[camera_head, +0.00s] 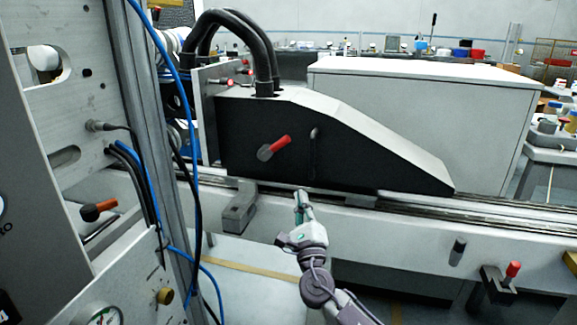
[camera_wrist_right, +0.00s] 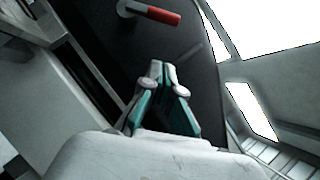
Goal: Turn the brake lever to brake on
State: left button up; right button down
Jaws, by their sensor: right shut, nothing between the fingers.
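A lever with a red grip and a grey hub (camera_head: 280,146) sits on the side of the black sloped housing (camera_head: 360,165); I take it as the brake lever. Its red grip points up and to the right in the head view. In the right wrist view the lever (camera_wrist_right: 160,14) is at the top, with its red grip pointing right. My right gripper (camera_head: 301,194) is shut and empty, below and slightly right of the lever, apart from it. Its closed fingertips (camera_wrist_right: 163,68) point towards the housing. My left gripper is not in view.
A black vertical handle (camera_head: 314,152) is right of the lever. The housing sits on a long rail (camera_head: 480,215). At left, a panel with an orange-tipped lever (camera_head: 98,210) and blue hoses stands close. A red-knobbed clamp (camera_head: 511,272) is at lower right.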

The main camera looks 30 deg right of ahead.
aim_at(275, 147)
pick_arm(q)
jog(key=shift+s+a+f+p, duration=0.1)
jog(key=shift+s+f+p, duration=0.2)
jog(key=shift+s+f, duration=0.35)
pick_arm(e)
jog(key=shift+a+r+x, duration=0.3)
jog(key=shift+a+x, duration=0.05)
jog(key=shift+x, duration=1.75)
jog(key=shift+a+r+x, duration=0.35)
jog(key=shift+x, duration=1.8)
jog(key=shift+a+r+x, duration=0.3)
jog(key=shift+x, duration=1.8)
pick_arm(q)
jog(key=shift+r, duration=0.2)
pick_arm(e)
jog(key=shift+r, duration=0.1)
